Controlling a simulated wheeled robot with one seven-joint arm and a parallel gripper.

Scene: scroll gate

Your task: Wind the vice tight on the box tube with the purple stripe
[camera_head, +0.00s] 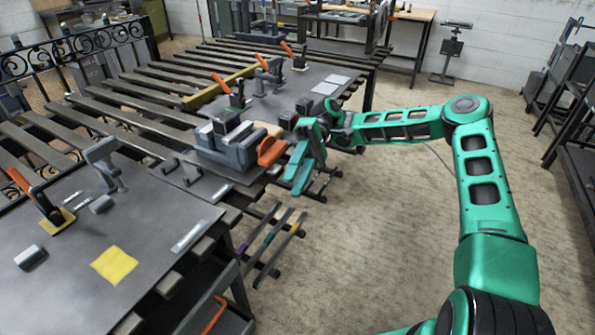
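The grey vice (232,146) stands at the right edge of the slatted workbench. Its orange handwheel (272,151) faces right, toward my arm. My gripper (296,180) has two green fingers, which look apart, pointing down and left just right of the handwheel. I see no clear contact with the wheel. Nothing shows between the fingers. Thin dark bars with coloured stripes lie low beside the bench; one carries a purple mark (243,249) and one a yellow stripe (296,228). I cannot tell whether a tube sits in the vice jaws.
Orange-handled clamps (268,72) stand on the far plate. Another clamp (40,200) and a yellow sheet (114,265) are on the near plate. The floor (390,210) right of the bench is clear. A dark shelf rack (575,130) stands at the far right.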

